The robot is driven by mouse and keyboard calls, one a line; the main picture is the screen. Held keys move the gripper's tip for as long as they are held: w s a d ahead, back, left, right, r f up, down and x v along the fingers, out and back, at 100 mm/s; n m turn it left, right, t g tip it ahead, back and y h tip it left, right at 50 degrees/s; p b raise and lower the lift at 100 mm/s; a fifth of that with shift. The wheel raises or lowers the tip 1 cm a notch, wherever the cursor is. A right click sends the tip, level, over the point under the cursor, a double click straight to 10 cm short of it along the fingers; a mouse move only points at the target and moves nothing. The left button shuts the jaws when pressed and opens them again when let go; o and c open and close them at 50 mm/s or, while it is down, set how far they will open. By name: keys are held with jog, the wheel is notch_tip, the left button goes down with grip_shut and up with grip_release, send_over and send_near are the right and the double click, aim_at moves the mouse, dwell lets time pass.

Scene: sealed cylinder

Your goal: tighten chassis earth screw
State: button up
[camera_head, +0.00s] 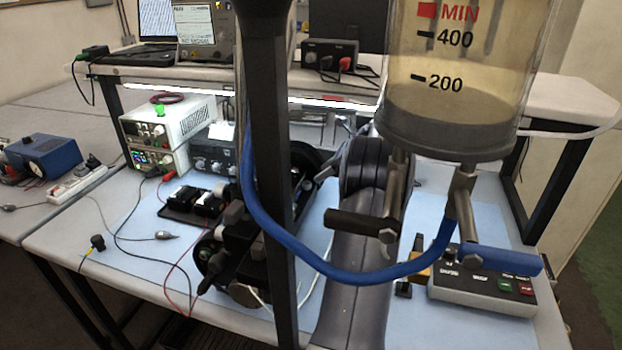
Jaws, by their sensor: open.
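The chassis earth screw cannot be made out in the head view. A dark machine with round parts (218,243) stands at the middle of the bench, partly behind a black post. A red lead and a black lead run to its left side. A grey arm-like link (352,270) rises right of it to a dark round joint (366,165). I cannot pick out my gripper or its fingertips; the post, the hose and the cylinder cover much of that area.
A clear cylinder with printed marks (450,90), metal valves and a blue hose (350,272) fills the near right. A black post (272,180) crosses the middle. A button box (480,288) sits at right, power supplies (160,140) at back left.

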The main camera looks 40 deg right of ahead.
aim_at(308, 183)
jog(key=x, duration=0.6)
jog(key=shift+p, duration=0.35)
jog(key=shift+c, duration=0.4)
jog(key=c, duration=0.9)
jog(key=shift+f, duration=0.1)
